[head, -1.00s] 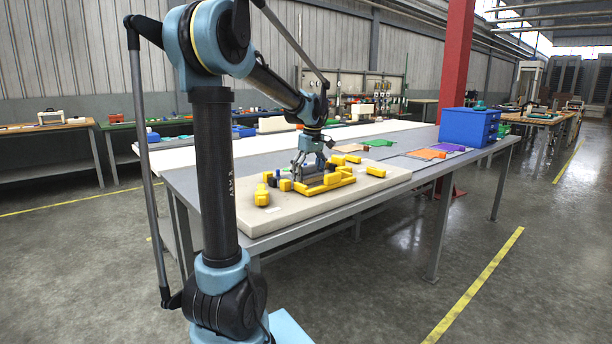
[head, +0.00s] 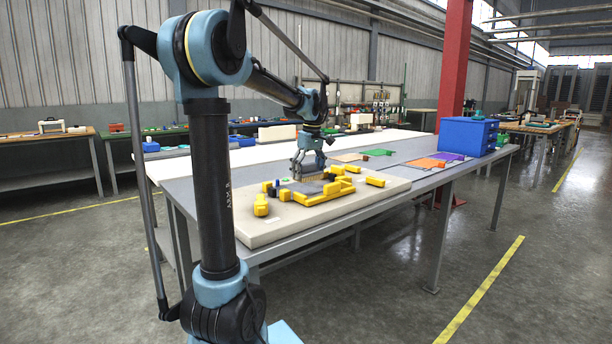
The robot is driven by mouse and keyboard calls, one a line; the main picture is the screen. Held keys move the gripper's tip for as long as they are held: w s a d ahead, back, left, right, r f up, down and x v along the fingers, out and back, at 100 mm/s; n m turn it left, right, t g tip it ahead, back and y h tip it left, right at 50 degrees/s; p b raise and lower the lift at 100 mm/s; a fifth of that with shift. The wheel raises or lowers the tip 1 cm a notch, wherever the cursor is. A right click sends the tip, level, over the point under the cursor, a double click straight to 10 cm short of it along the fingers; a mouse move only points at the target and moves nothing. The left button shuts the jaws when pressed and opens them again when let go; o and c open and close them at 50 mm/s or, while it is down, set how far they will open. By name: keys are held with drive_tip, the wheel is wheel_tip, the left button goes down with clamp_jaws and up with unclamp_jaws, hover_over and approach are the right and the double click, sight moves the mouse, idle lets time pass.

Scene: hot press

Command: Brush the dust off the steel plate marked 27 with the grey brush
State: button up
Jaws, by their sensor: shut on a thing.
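My gripper (head: 302,166) is over the far side of the pale slab on the bench. It is shut on the grey brush (head: 309,176), whose tan bristles point down. The brush is mostly hidden by the fingers. A flat grey plate (head: 305,188) lies just in front of the bristles, among yellow blocks (head: 325,192). No number or dust can be made out on it at this size. Whether the bristles touch the plate I cannot tell.
Small dark and blue pieces (head: 275,187) and a yellow block (head: 261,206) stand left on the slab (head: 375,203). Another yellow block (head: 376,180) lies right. Coloured mats (head: 424,163) and a blue drawer box (head: 468,137) sit farther right on the bench.

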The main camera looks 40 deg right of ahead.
hover_over(314, 185)
drive_tip(key=w, duration=0.4)
drive_tip(key=shift+w, duration=0.2)
idle(0.7)
drive_tip(key=shift+f, duration=2.25)
idle(0.4)
drive_tip(key=shift+s, duration=0.1)
drive_tip(key=shift+s+d+r, duration=0.15)
drive_tip(key=shift+s, duration=0.8)
drive_tip(key=shift+s, duration=0.1)
drive_tip(key=shift+s, duration=1)
drive_tip(key=shift+s+d, duration=0.1)
